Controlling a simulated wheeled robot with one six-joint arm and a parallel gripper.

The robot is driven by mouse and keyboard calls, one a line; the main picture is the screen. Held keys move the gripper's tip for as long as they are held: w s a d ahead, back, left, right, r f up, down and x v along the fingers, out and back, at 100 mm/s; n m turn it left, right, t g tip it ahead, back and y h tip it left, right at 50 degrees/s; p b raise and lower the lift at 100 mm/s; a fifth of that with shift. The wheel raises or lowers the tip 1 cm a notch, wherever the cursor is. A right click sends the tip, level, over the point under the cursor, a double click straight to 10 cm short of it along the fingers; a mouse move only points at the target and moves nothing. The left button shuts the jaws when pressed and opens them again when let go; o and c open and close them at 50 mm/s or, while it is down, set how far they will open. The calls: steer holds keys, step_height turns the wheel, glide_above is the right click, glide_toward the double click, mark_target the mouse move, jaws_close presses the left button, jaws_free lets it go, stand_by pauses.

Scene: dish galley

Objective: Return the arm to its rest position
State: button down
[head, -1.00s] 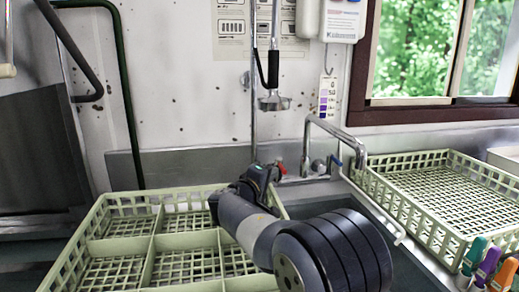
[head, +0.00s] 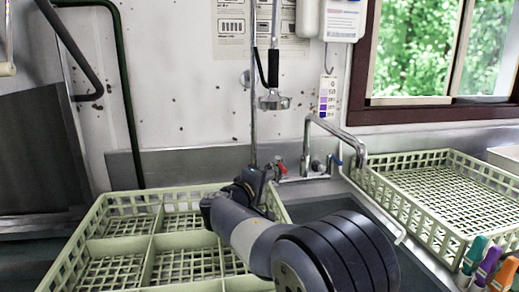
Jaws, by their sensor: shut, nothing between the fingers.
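My arm reaches from the bottom of the head view toward the back, over the right edge of the divided green rack (head: 85,232). My gripper (head: 262,176) is at the far end of the arm, small and partly hidden by the wrist. It is shut and I see nothing held in it. It is near the rack's back right corner, in front of the tap in the picture. The compartments of the rack that I can see are empty.
A sink (head: 318,208) lies right of the rack, with a tap (head: 335,130) behind it. A spray head (head: 274,101) hangs above. A second green rack (head: 455,200) stands on the right, with several coloured markers (head: 485,262) at its near corner.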

steer(key=v, duration=0.6)
steer(key=x, duration=1)
steer(key=shift+w+p, duration=0.15)
steer(key=shift+p, duration=0.2)
steer(key=shift+w+a+r+p, duration=0.1)
steer(key=shift+w+r+p, duration=0.1)
steer(key=shift+p, duration=0.35)
steer(key=shift+a+p, duration=0.45)
steer(key=shift+p, duration=0.4)
steer(key=a+p, duration=0.1)
steer(key=p, duration=0.2)
steer(key=w+h+p, duration=0.1)
steer(key=p, duration=0.2)
steer(key=a+m+g+p, duration=0.1)
steer(key=p, duration=0.2)
steer(key=shift+w+a+h, duration=0.35)
steer(key=shift+h, duration=0.05)
steer(key=shift+w+a+f, duration=0.15)
steer(key=shift+w+a, duration=0.05)
steer(key=shift+a, duration=0.2)
steer(key=shift+d, duration=0.1)
